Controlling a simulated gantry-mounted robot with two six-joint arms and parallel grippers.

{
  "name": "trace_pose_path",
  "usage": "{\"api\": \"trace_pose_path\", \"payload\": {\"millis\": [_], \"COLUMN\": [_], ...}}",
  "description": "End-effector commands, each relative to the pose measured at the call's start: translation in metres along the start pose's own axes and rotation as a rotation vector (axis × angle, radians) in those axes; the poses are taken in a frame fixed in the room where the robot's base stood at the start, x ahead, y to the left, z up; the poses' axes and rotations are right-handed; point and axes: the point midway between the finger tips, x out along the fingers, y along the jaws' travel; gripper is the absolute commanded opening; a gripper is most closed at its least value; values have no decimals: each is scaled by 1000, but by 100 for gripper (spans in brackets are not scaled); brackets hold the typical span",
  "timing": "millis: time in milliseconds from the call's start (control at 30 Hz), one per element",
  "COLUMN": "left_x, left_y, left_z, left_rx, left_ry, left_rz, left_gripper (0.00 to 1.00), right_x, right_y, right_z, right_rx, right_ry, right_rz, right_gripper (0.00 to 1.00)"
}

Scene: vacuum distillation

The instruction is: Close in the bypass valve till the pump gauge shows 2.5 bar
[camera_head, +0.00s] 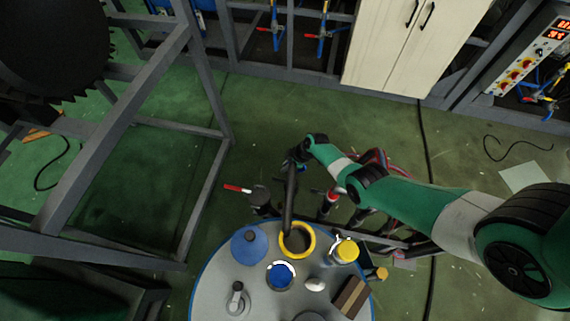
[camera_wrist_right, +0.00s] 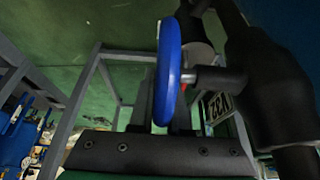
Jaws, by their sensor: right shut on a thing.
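A blue handwheel (camera_wrist_right: 168,72), seen nearly edge-on in the right wrist view, sits on a short metal stem joined to dark pipework (camera_wrist_right: 268,90). My right gripper (camera_wrist_right: 163,98) is shut on this blue wheel, with its fingers on either side of the rim. In the head view my right gripper (camera_head: 299,152) is beyond the round vessel top, beside a dark vertical pipe (camera_head: 289,195); the wheel is mostly hidden there. A pale label or dial with dark characters (camera_wrist_right: 218,106) is partly covered by the pipe. I cannot read a pump gauge. My left gripper is not in view.
The round grey vessel top (camera_head: 215,285) carries several ports and caps. A red-handled valve (camera_head: 237,188) stands left of the pipe. A control panel with red digits (camera_head: 530,58) is at the upper right. A grey frame (camera_head: 120,125) stands left; green floor (camera_head: 260,120) is open between.

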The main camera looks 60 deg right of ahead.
Motion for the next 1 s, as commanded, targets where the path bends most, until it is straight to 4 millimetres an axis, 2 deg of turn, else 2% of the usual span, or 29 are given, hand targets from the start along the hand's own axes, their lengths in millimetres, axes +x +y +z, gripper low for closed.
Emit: {"api": "trace_pose_path", "payload": {"millis": [400,967,1000], "left_x": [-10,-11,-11], "left_y": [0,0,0], "left_z": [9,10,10], "left_rx": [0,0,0], "left_ry": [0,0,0], "left_rz": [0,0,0], "left_gripper": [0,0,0], "right_x": [9,7,7], "right_y": [-1,-1,-1], "right_z": [11,12,12], "right_rx": [1,0,0], "right_ry": [-236,-277,-277], "right_rz": [-2,-1,0], "right_gripper": [0,0,19]}}
